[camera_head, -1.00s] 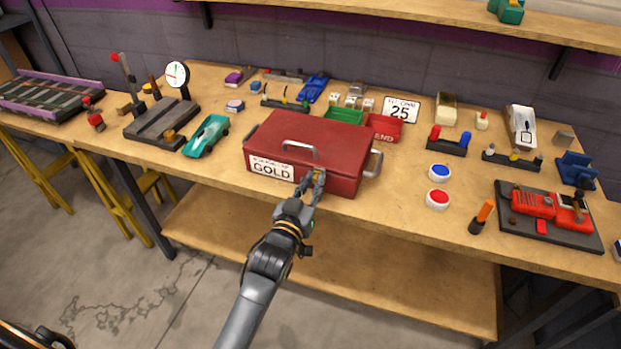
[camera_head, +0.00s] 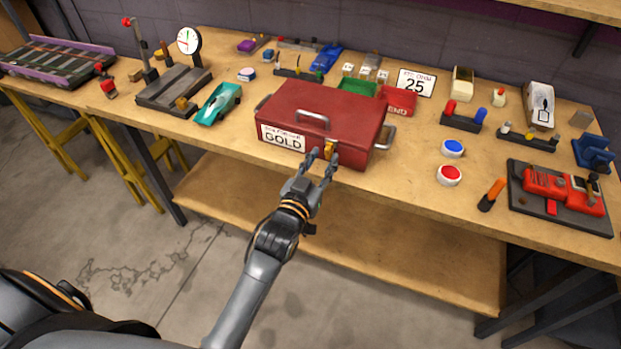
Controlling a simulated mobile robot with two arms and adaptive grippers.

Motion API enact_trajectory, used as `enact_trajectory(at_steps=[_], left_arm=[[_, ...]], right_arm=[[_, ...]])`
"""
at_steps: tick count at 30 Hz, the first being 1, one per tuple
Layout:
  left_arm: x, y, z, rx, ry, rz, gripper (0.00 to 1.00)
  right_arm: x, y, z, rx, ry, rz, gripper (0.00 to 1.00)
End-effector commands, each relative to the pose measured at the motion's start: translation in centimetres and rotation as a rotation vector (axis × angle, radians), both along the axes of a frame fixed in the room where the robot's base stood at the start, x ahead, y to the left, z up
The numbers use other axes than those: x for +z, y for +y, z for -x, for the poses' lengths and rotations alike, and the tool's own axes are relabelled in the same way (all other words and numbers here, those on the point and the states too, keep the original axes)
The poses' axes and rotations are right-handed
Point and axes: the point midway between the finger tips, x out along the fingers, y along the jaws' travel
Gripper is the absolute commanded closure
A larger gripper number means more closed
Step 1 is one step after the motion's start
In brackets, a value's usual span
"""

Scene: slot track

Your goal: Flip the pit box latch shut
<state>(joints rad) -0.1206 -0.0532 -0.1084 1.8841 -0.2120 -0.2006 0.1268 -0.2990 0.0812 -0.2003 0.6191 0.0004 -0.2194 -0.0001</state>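The red pit box (camera_head: 345,112) sits near the front edge of the workbench. It has a grey handle on its lid and a white label reading "GOLD" (camera_head: 284,138) on its front. The lid appears down. The small yellow latch (camera_head: 329,149) is on the front face, right of the label; I cannot tell whether it is shut. My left gripper (camera_head: 323,161) is just in front of the latch, its two fingers spread, with tips near either side of it. I cannot tell whether they touch it. My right gripper is not in view.
The bench front before the box is clear.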

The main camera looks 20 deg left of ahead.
Motion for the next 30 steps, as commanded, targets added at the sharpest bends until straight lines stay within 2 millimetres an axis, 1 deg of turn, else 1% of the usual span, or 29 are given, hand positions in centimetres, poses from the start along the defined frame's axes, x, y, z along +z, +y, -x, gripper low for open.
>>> enact_trajectory(at_steps=[1,6,9,13,16,19,30], left_arm=[[-0.1,0.1,1.2,0.0,0.003,0.0,0.66],[-0.1,0.3,4.9,0.0,0.004,0.0,0.66],[-0.1,0.4,6.7,0.0,0.003,0.0,0.66],[-0.1,0.5,8.5,0.0,0.002,0.0,0.66],[0.0,0.5,9.3,0.0,0.001,0.0,0.66],[0.0,0.6,9.6,0.0,0.0,0.0,0.66],[0.0,0.6,9.6,0.0,-0.001,-0.001,0.66]], right_arm=[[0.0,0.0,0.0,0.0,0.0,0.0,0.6],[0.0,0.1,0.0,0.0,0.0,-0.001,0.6],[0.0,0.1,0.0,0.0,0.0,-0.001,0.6],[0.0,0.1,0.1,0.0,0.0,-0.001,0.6],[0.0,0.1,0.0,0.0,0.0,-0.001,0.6],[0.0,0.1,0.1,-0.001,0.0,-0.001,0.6],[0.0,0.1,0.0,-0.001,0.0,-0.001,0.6]])
